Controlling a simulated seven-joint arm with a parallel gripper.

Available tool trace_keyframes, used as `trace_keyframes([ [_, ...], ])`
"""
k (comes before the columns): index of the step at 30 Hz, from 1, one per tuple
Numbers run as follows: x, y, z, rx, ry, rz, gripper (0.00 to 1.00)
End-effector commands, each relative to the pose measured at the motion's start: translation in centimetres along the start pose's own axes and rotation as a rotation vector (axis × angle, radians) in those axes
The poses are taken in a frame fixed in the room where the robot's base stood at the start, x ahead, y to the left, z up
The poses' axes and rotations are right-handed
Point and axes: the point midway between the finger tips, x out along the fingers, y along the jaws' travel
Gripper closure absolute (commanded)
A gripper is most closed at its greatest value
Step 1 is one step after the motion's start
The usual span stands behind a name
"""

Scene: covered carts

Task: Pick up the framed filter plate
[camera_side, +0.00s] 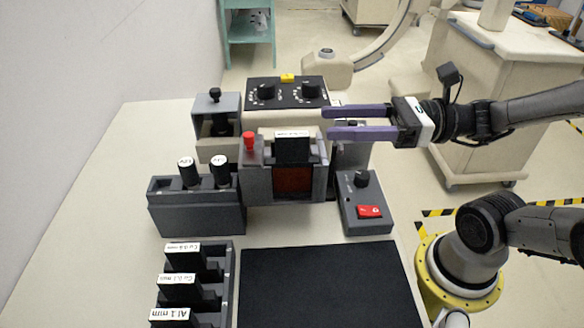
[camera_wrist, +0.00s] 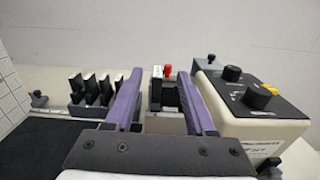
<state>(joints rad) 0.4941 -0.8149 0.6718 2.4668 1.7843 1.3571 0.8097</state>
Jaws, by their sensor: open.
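A black plate with a white-labelled top (camera_side: 291,150) stands upright in the grey holder (camera_side: 258,182) at the middle of the table. A dark red window shows in the holder's front below it. My gripper (camera_side: 326,122) has two long purple fingers, open and empty, up and to the right of this plate in the side view. In the wrist view the plate's black top (camera_wrist: 157,74) shows beyond and between the open fingers, apart from them. More black plates with white labels (camera_side: 180,280), reading Cu and Al, stand in a rack (camera_side: 228,285) at lower left. The side-view label on the holder's plate is too small to read.
A red knob (camera_side: 249,141) rises beside the holder. A control panel (camera_side: 287,92) with two dials stands behind. A grey box with a red switch (camera_side: 368,211) is at right, a block with two cylinders (camera_side: 197,210) at left. A black mat (camera_side: 325,290) lies clear in front.

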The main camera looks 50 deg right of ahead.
Motion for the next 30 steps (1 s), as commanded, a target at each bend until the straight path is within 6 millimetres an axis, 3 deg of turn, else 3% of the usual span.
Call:
trace_keyframes([
  [3,0.0,0.1,-2.9,0.001,0.007,0.006,0.45],
  [9,0.1,0.1,-4.8,-0.01,0.005,0.009,0.45],
  [30,2.9,0.1,-5.0,-0.016,0.005,0.011,0.45],
])
